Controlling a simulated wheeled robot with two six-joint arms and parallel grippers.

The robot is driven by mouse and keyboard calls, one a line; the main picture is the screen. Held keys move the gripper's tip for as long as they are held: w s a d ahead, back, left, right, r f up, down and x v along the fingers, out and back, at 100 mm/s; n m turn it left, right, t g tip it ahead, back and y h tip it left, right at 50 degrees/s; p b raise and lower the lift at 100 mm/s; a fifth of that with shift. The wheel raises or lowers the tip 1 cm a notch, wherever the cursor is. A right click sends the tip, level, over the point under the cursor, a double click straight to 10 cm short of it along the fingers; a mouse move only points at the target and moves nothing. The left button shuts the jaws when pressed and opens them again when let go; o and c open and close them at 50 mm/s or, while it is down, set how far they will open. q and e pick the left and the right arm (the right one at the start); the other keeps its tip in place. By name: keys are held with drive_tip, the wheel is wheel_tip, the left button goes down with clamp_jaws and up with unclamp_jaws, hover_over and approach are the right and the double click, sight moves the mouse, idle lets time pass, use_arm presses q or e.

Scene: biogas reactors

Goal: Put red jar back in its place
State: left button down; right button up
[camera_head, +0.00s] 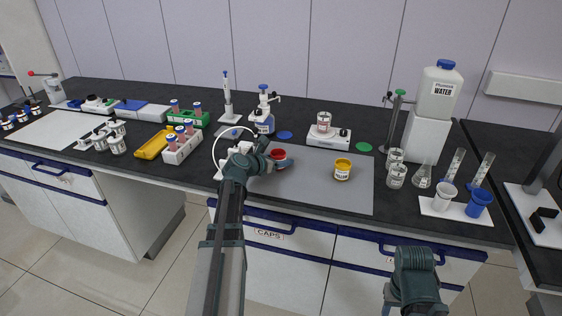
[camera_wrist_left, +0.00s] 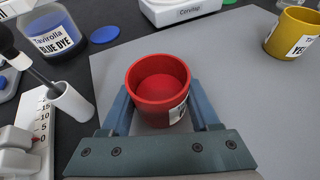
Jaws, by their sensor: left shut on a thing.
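The red jar (camera_head: 278,154) is an open, round, red-rimmed jar with a white label, near the back left part of the grey mat (camera_head: 315,187). My left gripper (camera_head: 277,163) is shut on it. In the left wrist view the red jar (camera_wrist_left: 158,88) stands upright between the two blue-grey fingers (camera_wrist_left: 160,112), and its inside shows red. I cannot tell whether its base touches the mat. Of my right arm only a dark link shows at the bottom right of the head view; its fingers do not show.
A yellow jar (camera_head: 342,169) stands right of the red jar on the mat. Behind are a blue dye bottle (camera_head: 264,122), a blue cap (camera_head: 285,135), a scale (camera_head: 329,139) and a green cap (camera_head: 363,147). A white cable loops left of my gripper. The mat's front is clear.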

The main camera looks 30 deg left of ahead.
use_arm(q)
drive_tip(key=shift+f, duration=0.2)
drive_tip(key=shift+c, duration=0.6)
unclamp_jaws()
drive_tip(key=shift+r, duration=0.1)
drive_tip(key=shift+s+r, duration=0.1)
drive_tip(key=shift+r, duration=0.2)
drive_tip(key=p+v, duration=0.4)
drive_tip(key=v, duration=0.7)
drive_tip(key=shift+s+a+p, duration=0.1)
drive_tip(key=shift+s+p, duration=0.25)
drive_tip(key=shift+s, duration=0.05)
